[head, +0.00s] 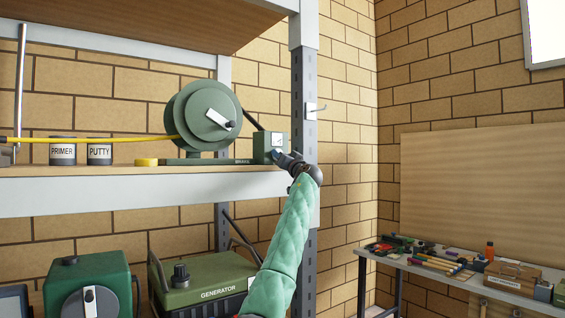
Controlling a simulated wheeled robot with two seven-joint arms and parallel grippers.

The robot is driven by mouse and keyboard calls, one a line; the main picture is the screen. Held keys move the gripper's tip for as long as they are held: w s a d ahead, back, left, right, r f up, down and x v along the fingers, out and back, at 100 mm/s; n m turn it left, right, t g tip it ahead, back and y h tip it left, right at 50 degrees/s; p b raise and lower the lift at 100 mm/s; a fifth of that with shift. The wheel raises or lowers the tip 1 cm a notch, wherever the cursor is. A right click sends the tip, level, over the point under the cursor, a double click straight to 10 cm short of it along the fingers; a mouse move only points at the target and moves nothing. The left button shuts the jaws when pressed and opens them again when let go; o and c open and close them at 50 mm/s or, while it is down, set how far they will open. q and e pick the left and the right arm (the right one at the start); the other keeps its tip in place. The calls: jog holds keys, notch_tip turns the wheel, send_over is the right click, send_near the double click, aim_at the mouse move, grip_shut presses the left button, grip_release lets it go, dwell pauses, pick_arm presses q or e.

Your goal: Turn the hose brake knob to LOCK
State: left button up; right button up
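A green hose reel (203,112) with a pale crank bar on its face stands on the shelf, with a yellow hose running left from it. A small green box (265,144) stands at the right end of the reel's base, beside a small label that seems to read BRAKE. A pale patch shows on its right side; I cannot make out the knob, its pointer or any LOCK mark.
The shelf (120,187) has a grey post (305,110) just right of the gripper. A generator (205,280) sits below. A cluttered bench (455,268) stands at right.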

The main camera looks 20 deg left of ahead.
pick_arm(q)
jog(key=m+h+p, duration=0.1)
jog(key=m+h, duration=0.1)
jog(key=m, duration=0.4)
jog(key=m+h+p, duration=0.1)
jog(key=m+h, duration=0.1)
jog(key=m, duration=0.3)
jog(key=m+h+p, duration=0.1)
jog(key=m+h, duration=0.1)
jog(key=m, duration=0.4)
jog(key=shift+s+a+r+m+h, duration=0.1)
jog(key=shift+s+r+m+h, duration=0.05)
jog(key=shift+r+m+h, duration=0.2)
pick_arm(e)
jog(key=f, duration=0.1)
jog(key=s+d+f, duration=0.1)
jog(key=f, duration=0.1)
jog(key=s+d+f, duration=0.1)
jog(key=shift+s+d+f, duration=0.25)
jog(key=shift+s+d, duration=0.05)
pick_arm(q)
jog(key=o, duration=1)
jog(key=shift+f, duration=0.1)
